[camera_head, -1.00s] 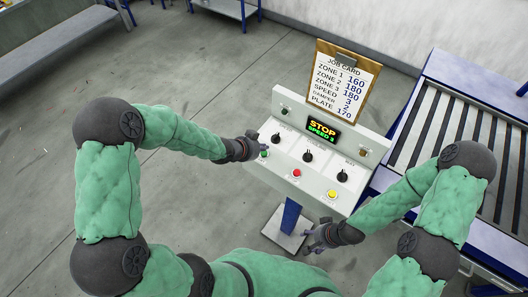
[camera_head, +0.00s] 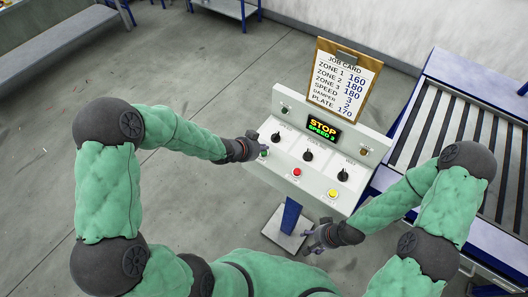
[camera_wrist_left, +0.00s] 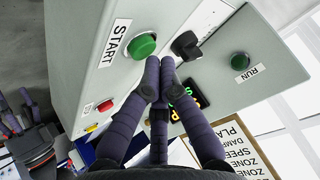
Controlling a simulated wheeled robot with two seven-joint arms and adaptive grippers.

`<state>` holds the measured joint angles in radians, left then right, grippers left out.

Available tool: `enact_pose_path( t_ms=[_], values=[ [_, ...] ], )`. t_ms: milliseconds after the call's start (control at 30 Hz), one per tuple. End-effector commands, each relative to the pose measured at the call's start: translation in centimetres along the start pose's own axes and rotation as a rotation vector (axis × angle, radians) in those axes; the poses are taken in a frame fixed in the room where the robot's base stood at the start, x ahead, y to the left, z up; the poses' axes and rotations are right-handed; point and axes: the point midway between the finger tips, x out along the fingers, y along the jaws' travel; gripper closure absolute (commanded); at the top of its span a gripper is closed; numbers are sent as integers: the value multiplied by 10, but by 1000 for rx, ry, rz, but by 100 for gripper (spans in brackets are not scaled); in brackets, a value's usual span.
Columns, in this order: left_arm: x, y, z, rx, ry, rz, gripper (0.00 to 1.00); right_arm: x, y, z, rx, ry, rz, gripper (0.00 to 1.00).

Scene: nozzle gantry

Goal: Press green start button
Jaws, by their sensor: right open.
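The green start button (camera_head: 264,154) is at the lower left of the grey control panel (camera_head: 316,178). In the left wrist view the green start button (camera_wrist_left: 142,46) stands beside the START label (camera_wrist_left: 114,43). My left gripper (camera_head: 261,147) is at the button's upper left edge in the head view. In the left wrist view the left gripper's fingertips (camera_wrist_left: 159,80) are together, empty, and just below and right of the button; I cannot tell whether they touch it. My right gripper (camera_head: 316,239) is open and empty, below the panel's front edge.
Black knobs (camera_head: 308,156), a red button (camera_head: 297,172) and a yellow button (camera_head: 333,194) share the panel. The display (camera_head: 322,130) reads STOP, SPEED 3. A green RUN lamp (camera_wrist_left: 240,61) is nearby. A job card (camera_head: 342,83) stands behind; a roller conveyor (camera_head: 465,130) is at the right.

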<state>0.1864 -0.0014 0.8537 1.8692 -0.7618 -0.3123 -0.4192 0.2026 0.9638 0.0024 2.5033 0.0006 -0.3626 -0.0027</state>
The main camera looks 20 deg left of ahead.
Motion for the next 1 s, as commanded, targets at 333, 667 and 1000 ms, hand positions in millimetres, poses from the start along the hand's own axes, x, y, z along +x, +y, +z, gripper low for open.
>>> enact_pose_path(
  t_ms=[333,667,1000],
  values=[
    [0,0,0,0,0,-1,100,0,0,0,0,0,0,38],
    [2,1,2,0,0,0,100,3,1,0,0,0,0,38],
    [5,2,5,0,0,0,100,7,2,0,0,0,0,38]
  ],
)
